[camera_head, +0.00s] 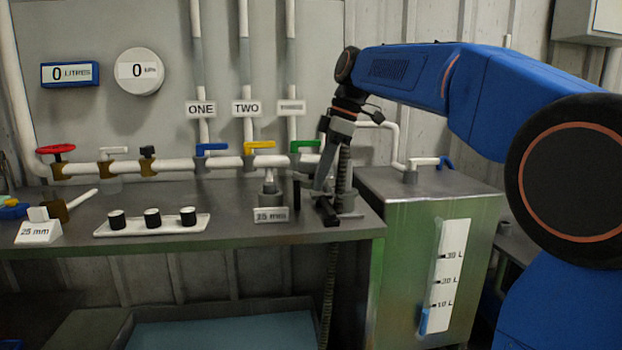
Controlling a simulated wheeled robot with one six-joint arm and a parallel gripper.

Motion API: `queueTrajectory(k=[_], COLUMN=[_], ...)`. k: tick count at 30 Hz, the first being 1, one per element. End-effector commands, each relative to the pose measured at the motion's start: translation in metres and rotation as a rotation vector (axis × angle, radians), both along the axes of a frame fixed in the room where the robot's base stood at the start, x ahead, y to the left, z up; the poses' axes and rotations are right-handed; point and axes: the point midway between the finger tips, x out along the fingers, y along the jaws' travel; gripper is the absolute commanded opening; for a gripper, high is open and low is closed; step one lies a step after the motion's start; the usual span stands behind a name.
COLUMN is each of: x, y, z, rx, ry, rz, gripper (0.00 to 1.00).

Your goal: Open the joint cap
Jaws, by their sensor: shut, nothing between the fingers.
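My gripper (327,208) points down over the right end of the bench, just right of the pipe fitting marked 25 mm. It is shut, with nothing seen held in it. A short pipe fitting (269,188) stands on the bench under the yellow-handled valve, behind a "25 mm" label (271,215). I cannot tell for sure which part is the joint cap. A small upright black piece (297,194) shows between this fitting and my gripper. My arm and gripper hide part of the pipework behind them.
A white tray (104,232) with three black-topped cylinders lies on the bench (240,235). A horizontal pipe carries red, blue, yellow (260,144) and green (304,145) valve handles behind. A green tank (460,225) with a litre scale stands right of the bench.

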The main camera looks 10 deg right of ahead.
Motion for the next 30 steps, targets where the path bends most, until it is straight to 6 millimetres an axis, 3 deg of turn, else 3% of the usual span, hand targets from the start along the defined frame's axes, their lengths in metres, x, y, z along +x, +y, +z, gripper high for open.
queueTrajectory(k=[22,30], x=[0.002,0.001], y=[-0.007,0.012], z=[0.0,0.0], rx=[0.0,0.0], ry=[0.0,-0.001], rz=[0.001,0.001], gripper=[0.0,0.0])
